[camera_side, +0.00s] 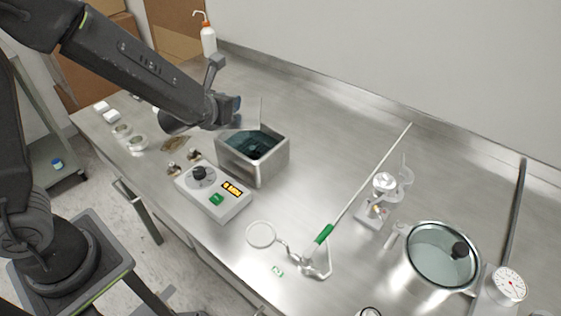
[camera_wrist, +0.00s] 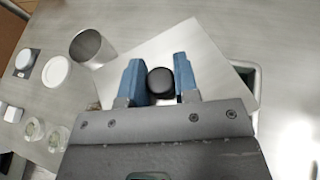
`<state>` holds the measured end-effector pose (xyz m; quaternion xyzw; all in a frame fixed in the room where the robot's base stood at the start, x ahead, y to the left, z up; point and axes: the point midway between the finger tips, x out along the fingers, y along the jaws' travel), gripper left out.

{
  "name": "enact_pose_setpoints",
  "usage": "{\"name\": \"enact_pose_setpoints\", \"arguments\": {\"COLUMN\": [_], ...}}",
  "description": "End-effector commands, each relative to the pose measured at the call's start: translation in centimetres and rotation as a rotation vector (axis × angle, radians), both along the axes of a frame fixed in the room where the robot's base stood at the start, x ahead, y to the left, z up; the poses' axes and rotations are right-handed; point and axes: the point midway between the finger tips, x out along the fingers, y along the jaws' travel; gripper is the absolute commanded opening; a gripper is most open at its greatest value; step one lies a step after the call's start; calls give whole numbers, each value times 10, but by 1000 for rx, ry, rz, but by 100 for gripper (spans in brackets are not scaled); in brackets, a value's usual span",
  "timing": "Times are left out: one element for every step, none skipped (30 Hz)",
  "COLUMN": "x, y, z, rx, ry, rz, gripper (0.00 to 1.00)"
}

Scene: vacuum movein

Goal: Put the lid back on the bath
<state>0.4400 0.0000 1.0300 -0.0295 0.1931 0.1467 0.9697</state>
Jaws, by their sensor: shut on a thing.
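The bath (camera_side: 236,165) is an open square metal box with dark liquid inside, left of centre in the side view. A bit of its rim shows at the right in the wrist view (camera_wrist: 256,84). The lid (camera_wrist: 215,52) is a flat grey metal plate with a round black knob (camera_wrist: 160,81). My gripper (camera_wrist: 161,83) has blue fingers shut on the knob and holds the lid. In the side view my gripper (camera_side: 232,106) is above the bath's back left side, and the lid is partly hidden there. The lid does not cover the opening.
A control box (camera_side: 218,192) with a dial and lit display stands in front of the bath. A wash bottle (camera_side: 208,40) stands behind my gripper. A steel beaker (camera_wrist: 90,47) and small dishes lie to the left. A stand with a rod and a glass-topped pot (camera_side: 440,262) are right.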

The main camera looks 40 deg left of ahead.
Motion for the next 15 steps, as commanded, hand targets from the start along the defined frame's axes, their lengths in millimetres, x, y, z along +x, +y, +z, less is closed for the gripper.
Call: {"name": "enact_pose_setpoints", "arguments": {"x": [0,0,1,2,3,7,10,15,21,27,33,41,46,52,58], "y": [0,0,-1,-2,-4,-9,-14,-21,-32,-42,-53,-69,-82,-95,-113], "z": [0,0,0,0,0,-1,-1,-2,-3,-4,-6,-8,-9,-11,-14], "rx": [0,0,0,0,1,1,3,2,2,3,4,2,4,3,5], "ry": [-1,-1,-1,-1,-2,-1,0,-2,-1,-1,-1,0,-1,-1,-1], "rz": [0,0,-1,-3,-7,-14,-23,-33,-48,-63,-78,-99,-119,-134,-157], "gripper": [0,0,0,0,0,0,0,0,0,0,0,0,0,0,0]}}
